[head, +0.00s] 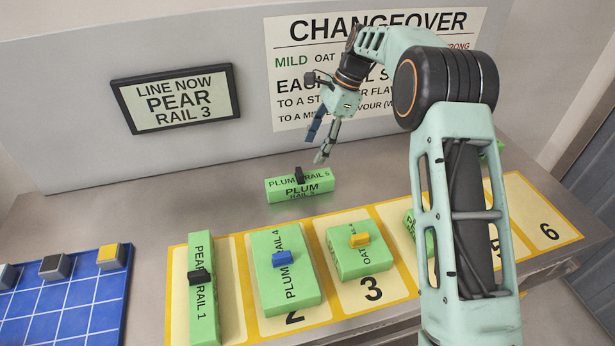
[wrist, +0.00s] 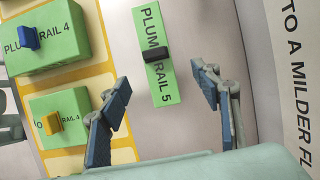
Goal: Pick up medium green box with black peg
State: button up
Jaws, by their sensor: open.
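A green box labelled PLUM RAIL 5 (head: 300,191) with a black peg lies on the bare grey table behind the numbered mat. It also shows in the wrist view (wrist: 164,86), with its black peg (wrist: 156,54) across it. A longer, narrow green box labelled PEAR RAIL 1 (head: 203,306), also with a black peg, lies on slot 1.
Green boxes with a blue peg (head: 285,295) and a yellow peg (head: 360,264) stand on slots 2 and 3 of the yellow-edged mat (head: 180,330). My arm partly hides another green box (head: 411,223). A blue grid board (head: 98,290) holds small blocks. A signed wall stands behind.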

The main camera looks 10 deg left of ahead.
aim_at(299, 175)
jog(key=x, duration=0.3)
jog(key=p+x, duration=0.1)
jog(key=x, duration=0.7)
jog(key=shift+s+a+r+p, duration=0.1)
jog(key=shift+s+a+p, duration=0.1)
jog(key=shift+s+p, duration=0.15)
jog(key=c, duration=1.4)
jog(key=shift+o, duration=0.2)
jog(key=shift+r, duration=0.1)
